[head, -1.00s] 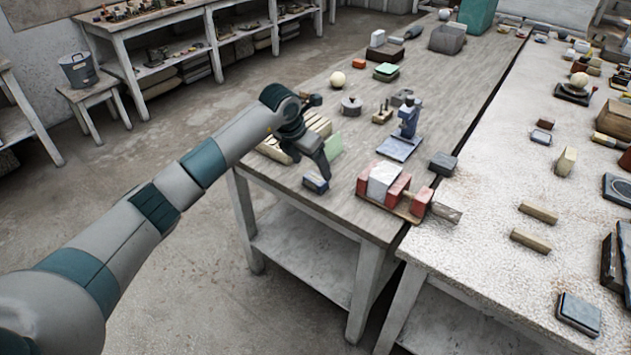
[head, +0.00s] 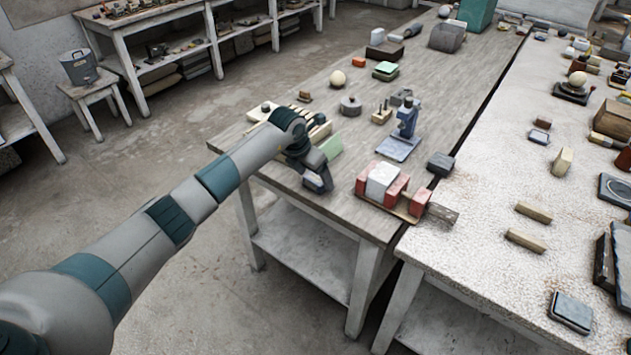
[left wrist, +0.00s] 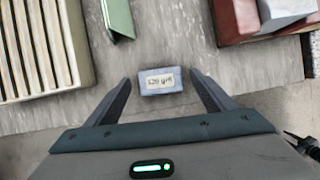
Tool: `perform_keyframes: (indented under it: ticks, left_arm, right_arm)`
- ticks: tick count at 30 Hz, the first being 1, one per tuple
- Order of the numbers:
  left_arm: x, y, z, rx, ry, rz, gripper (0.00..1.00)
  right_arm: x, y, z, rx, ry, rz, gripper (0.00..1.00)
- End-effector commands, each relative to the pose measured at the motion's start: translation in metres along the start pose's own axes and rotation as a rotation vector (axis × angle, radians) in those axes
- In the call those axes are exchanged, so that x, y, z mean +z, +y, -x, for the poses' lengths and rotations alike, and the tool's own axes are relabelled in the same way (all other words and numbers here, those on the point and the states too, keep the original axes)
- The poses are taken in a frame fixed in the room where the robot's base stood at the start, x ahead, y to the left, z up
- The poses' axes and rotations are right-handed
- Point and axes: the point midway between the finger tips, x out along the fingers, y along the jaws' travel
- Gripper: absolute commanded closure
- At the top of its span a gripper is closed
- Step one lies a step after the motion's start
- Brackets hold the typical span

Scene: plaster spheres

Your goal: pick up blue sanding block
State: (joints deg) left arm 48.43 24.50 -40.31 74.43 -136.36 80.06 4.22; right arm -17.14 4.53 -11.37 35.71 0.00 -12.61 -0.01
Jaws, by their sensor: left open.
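The blue sanding block (left wrist: 161,82) shows in the left wrist view, with a pale label on top. It lies near the edge of the grey wooden table (head: 335,215). My left gripper (left wrist: 160,77) is open, with one finger on each side of the block and a gap showing on both sides. In the head view my left gripper (head: 319,182) is over the table's front edge and hides most or all of the block.
A slatted rack (left wrist: 42,45) and a green piece (left wrist: 118,18) lie beyond the block. A plaster block (head: 382,178) sits between red blocks (head: 397,191) to the right. A blue stand (head: 398,148) is behind. A pale table (head: 480,230) adjoins on the right.

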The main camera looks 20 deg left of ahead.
Motion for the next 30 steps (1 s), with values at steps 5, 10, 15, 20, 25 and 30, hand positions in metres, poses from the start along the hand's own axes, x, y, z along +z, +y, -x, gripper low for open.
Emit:
perform_keyframes:
  ticks: [5,10,15,20,25,30]
  left_arm:
    - [0.000,0.000,0.000,0.000,0.000,0.000,0.23]
    - [0.000,0.000,0.001,0.000,0.000,0.000,0.35]
    - [0.000,0.000,0.001,0.000,0.000,0.000,0.68]
    - [0.000,0.000,0.001,0.000,-0.001,0.000,0.68]
    - [0.001,0.000,0.002,0.000,-0.002,-0.001,0.68]
    - [0.005,0.001,0.011,0.001,-0.003,-0.002,0.68]
  right_arm:
    - [-0.001,0.001,0.000,0.001,0.001,0.001,0.69]
    - [0.001,0.001,0.000,0.001,-0.001,0.001,0.69]
    - [0.001,0.001,0.000,0.001,-0.002,0.002,0.69]
    - [0.002,0.001,0.000,0.001,-0.003,0.003,0.69]
    - [0.003,0.001,-0.001,0.000,-0.004,0.003,0.69]
    - [0.004,0.001,-0.007,0.000,-0.005,0.003,0.69]
